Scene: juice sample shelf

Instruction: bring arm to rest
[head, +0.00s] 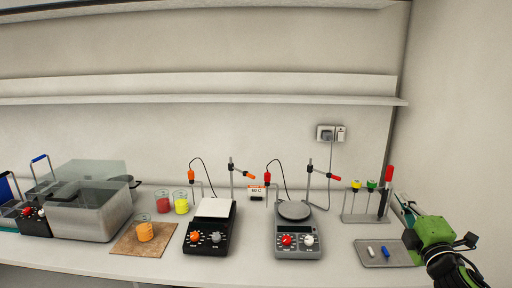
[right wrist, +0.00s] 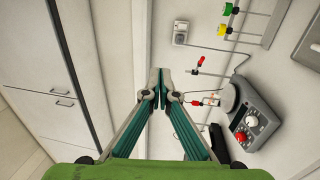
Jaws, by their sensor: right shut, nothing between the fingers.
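My right gripper (head: 396,200) is at the right end of the counter in the head view, over or beside the small grey tray. Its green body and teal fingers show there. In the right wrist view its two fingers (right wrist: 160,76) meet at the tips, with nothing between them. My left gripper is not in view.
The counter (head: 255,262) holds a water bath (head: 95,220), beakers with red, yellow and orange contents, a black stirrer (head: 209,237), a grey stirrer (head: 298,243), a rack (head: 362,217) and the grey tray (head: 400,256). A wall shelf (head: 200,100) runs above. The right wall is close to my right arm.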

